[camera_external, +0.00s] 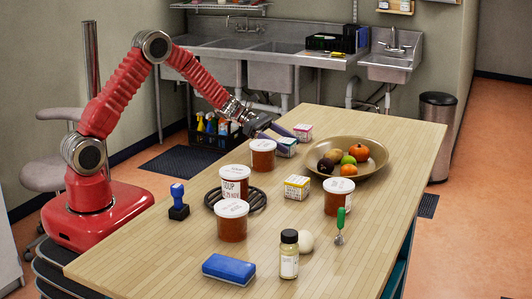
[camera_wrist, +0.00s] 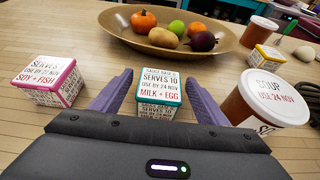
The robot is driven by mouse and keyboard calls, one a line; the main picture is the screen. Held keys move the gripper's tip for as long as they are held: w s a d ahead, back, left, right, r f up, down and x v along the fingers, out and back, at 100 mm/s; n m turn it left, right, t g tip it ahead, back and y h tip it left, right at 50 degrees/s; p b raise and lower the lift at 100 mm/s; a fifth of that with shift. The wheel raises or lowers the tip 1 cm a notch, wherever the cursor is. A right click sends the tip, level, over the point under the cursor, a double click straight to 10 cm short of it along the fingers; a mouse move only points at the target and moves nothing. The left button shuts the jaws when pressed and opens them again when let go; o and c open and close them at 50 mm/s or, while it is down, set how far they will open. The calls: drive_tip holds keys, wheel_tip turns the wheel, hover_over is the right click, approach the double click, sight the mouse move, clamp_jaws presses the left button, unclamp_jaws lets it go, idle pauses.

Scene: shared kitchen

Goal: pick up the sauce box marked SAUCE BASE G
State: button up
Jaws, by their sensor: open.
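A small white box with teal edges (camera_wrist: 158,92) stands on the table in the wrist view. Its top reads SAUCE BASE and MILK + EGG; the base letter is too small to read surely. My gripper (camera_wrist: 158,76) is open, with one purple finger on each side of this box and gaps between. The lower part of the box is hidden by my gripper body. In the external view the teal-edged box (camera_external: 287,150) is partly covered by my gripper (camera_external: 277,133). A pink-edged box (camera_wrist: 46,82), marked SOY + FISH, stands to the left in the wrist view.
A soup tub (camera_wrist: 262,98) stands close to the right finger. A bowl of fruit (camera_external: 373,151) lies beyond. A yellow-edged box (camera_external: 297,188), more tubs, a black coil (camera_external: 254,200) and a blue sponge (camera_external: 229,268) are on the table.

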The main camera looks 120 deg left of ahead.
sight(286, 140)
drive_tip(key=shift+c, duration=0.5)
drive_tip(key=c, duration=1.1)
drive_tip(key=shift+r, duration=0.15)
wheel_tip(286, 140, up, 10)
drive_tip(key=shift+f, duration=0.1)
idle(0.5)
